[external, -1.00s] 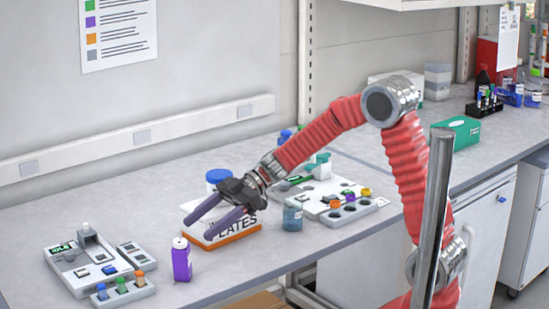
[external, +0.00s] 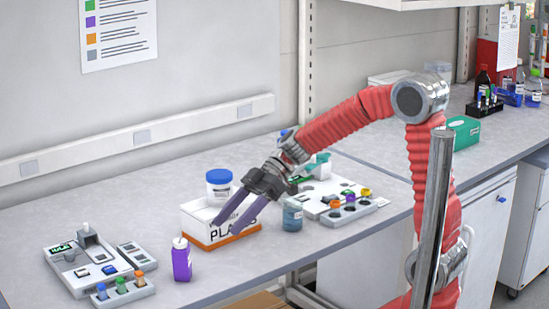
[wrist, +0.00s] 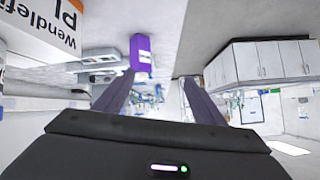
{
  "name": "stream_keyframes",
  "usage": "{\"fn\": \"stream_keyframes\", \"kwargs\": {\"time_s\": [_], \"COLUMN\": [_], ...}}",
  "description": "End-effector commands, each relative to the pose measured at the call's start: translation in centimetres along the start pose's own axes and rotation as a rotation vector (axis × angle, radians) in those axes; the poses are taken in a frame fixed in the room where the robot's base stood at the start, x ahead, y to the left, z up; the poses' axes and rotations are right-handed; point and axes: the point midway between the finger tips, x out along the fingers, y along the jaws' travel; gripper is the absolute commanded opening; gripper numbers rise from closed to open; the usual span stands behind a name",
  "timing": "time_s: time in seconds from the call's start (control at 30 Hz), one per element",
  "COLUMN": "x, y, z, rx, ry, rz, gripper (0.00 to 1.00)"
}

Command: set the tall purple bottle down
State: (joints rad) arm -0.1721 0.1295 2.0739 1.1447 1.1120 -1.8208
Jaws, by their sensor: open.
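The tall purple bottle (external: 181,261) with a white cap stands upright on the bench near its front edge, at the lower left of the external view. In the wrist view the purple bottle (wrist: 142,62) shows ahead, upper left of centre, apart from the fingers. My gripper (external: 229,222) is open and empty, to the right of the bottle and in front of the white plates box (external: 195,222). In the wrist view my gripper's two fingers (wrist: 160,100) are spread with nothing between them.
A grey device with vial slots (external: 85,268) sits left of the bottle. A blue-lidded jar (external: 219,185) stands behind the box. A beaker (external: 292,215) and a second vial station (external: 350,212) stand to the right. Bare bench lies between bottle and box.

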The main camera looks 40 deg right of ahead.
Motion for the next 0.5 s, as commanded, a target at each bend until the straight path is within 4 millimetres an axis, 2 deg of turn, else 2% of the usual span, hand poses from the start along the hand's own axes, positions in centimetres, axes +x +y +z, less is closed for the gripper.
{"fn": "stream_keyframes", "kwargs": {"time_s": [0.03, 0.2, 0.5], "x": [-1.1, -4.3, -10.1], "y": [-0.8, -3.0, -6.3], "z": [0.4, 2.7, 7.2], "rx": [0.034, 0.178, 0.434], "ry": [-0.032, -0.145, -0.296], "rz": [0.018, 0.091, 0.302], "gripper": [0.64, 0.64, 0.64]}}
